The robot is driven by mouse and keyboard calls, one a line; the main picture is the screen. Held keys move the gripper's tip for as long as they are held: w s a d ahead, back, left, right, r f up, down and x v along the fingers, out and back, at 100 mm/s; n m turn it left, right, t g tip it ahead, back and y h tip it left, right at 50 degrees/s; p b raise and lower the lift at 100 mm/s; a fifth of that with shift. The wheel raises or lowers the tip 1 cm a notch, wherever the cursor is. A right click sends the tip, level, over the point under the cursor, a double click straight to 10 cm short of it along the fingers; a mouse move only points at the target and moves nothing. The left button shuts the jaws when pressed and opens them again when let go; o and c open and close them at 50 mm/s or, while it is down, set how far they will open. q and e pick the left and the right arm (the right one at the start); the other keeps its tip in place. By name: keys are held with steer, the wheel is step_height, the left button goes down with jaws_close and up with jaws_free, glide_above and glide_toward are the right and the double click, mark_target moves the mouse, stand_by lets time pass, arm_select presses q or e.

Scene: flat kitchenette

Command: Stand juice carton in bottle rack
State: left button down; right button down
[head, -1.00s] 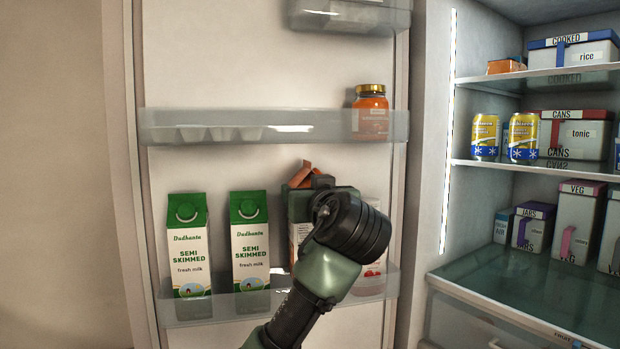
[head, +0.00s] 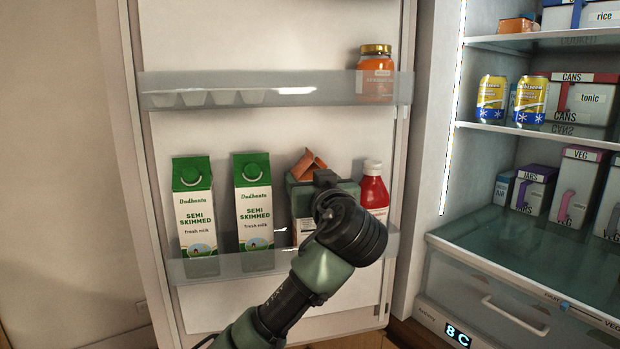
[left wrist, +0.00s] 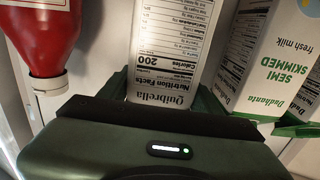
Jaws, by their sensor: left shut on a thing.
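The juice carton (head: 308,165) has an orange gable top and stands upright at the fridge door's lowest rack (head: 220,264), right of two milk cartons. My left gripper (head: 318,190) is shut on it and hides much of its body. In the left wrist view, the carton's white side with nutrition print (left wrist: 172,50) sits between the fingers. The carton's lower end is behind the gripper and rack front, so I cannot tell whether it touches the rack floor. My right gripper is not in view.
Two green-topped milk cartons (head: 194,210) (head: 253,208) stand left of the juice carton. A red bottle (head: 374,190) stands close on its right. An upper door rack (head: 300,90) holds a jar (head: 375,72). Fridge shelves with cans and boxes lie to the right.

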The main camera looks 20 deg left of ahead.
arm_select(q)
steer(key=shift+c, duration=2.2)
jaws_free()
steer(key=shift+o, duration=0.6)
steer(key=shift+s, duration=0.15)
steer(key=shift+r, duration=0.1)
steer(key=b+v, duration=0.4)
steer(key=v, duration=0.8)
